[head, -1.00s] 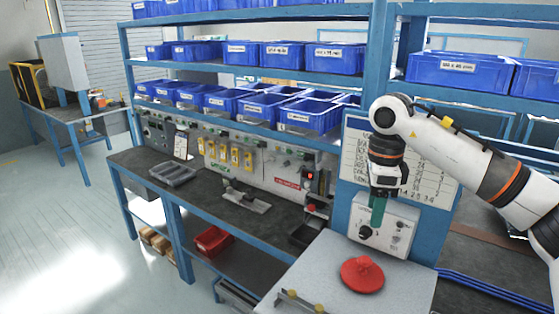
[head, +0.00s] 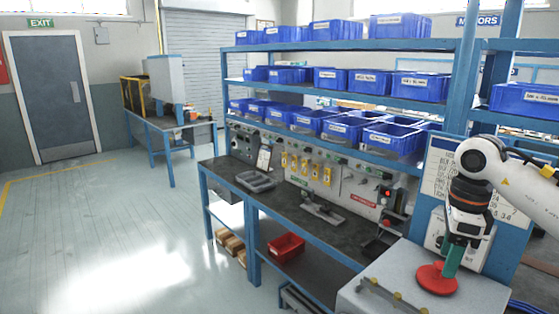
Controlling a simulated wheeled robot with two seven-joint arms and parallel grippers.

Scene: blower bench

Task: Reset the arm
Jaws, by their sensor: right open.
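My right arm comes in from the right edge and hangs down over the light grey table at the lower right. Its right gripper (head: 452,262) has teal fingers and points down. The fingertips overlap the back of a red round part (head: 437,281) with a raised middle, which lies on the table. I cannot tell whether they touch it. The fingers show nearly edge-on, with nothing seen held between them. My left gripper is not in view.
The light grey table (head: 365,285) has a rail with brass-coloured knobs (head: 397,296) at its front. A blue shelf rack with blue bins (head: 419,86) stands behind a dark workbench (head: 290,215). A red bin (head: 286,246) sits below. The floor at left is open, towards a door (head: 55,95).

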